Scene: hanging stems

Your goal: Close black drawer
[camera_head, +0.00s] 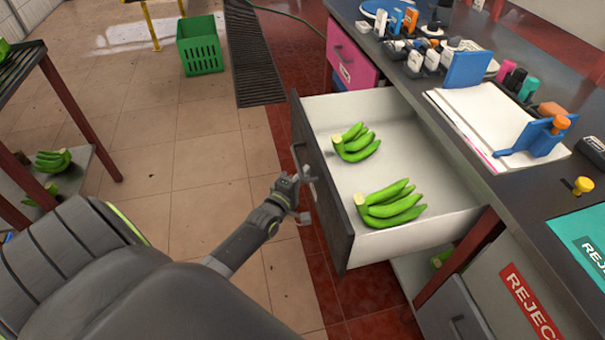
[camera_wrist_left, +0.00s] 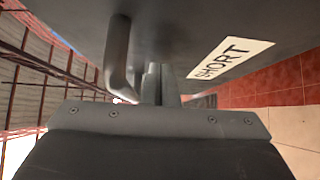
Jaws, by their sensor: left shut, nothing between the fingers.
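The black drawer (camera_head: 322,184) is pulled out of the bench, its dark front facing left and its pale inside showing. Two bunches of green bananas lie in it, one farther back (camera_head: 355,143) and one nearer (camera_head: 389,204). My left gripper (camera_head: 302,178) is at the drawer front, by its handle, with its fingers shut and empty. In the left wrist view the fingers (camera_wrist_left: 157,84) are close to the dark front, just beside the grey handle (camera_wrist_left: 118,58); I cannot tell whether they touch. A label reading SHORT (camera_wrist_left: 230,58) is on the front. My right gripper is not in view.
A pink drawer (camera_head: 351,58) sits farther along the bench. The bench top (camera_head: 475,185) holds papers, a blue clip stand and several small tools. A grey drawer (camera_head: 459,310) is below at the right. A green crate (camera_head: 200,47) stands on the open tiled floor.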

